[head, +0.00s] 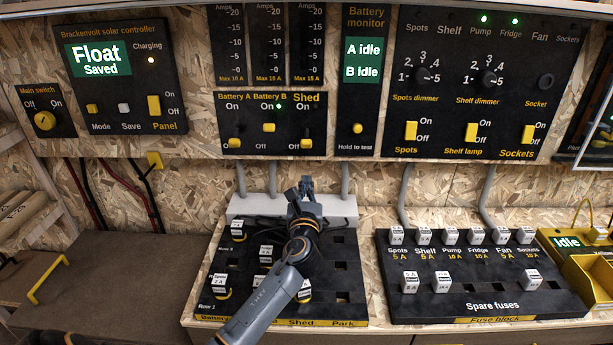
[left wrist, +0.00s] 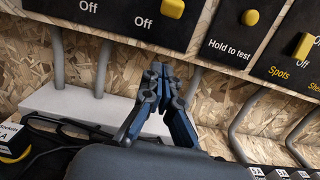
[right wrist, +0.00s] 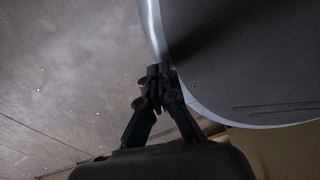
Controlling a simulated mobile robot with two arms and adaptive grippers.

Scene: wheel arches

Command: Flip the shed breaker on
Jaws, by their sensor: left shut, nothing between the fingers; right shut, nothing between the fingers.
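The Shed breaker (head: 307,144) is a yellow toggle on the black breaker panel (head: 245,111). It sits low, at its Off end. Its lower part shows at the top of the left wrist view (left wrist: 172,8). My left gripper (head: 306,184) is shut and empty, below the Shed breaker and apart from it. In the left wrist view its closed fingertips (left wrist: 161,73) point up toward the panel. My right gripper (right wrist: 158,75) is shut and empty, and shows only in the right wrist view, away from the panel.
Battery A's toggle (head: 234,143) is low; Battery B's (head: 269,127) is high, by a green light. The Hold to test button (head: 357,128) is right of Shed. A white ledge (head: 250,205) and a block board (head: 345,250) lie below.

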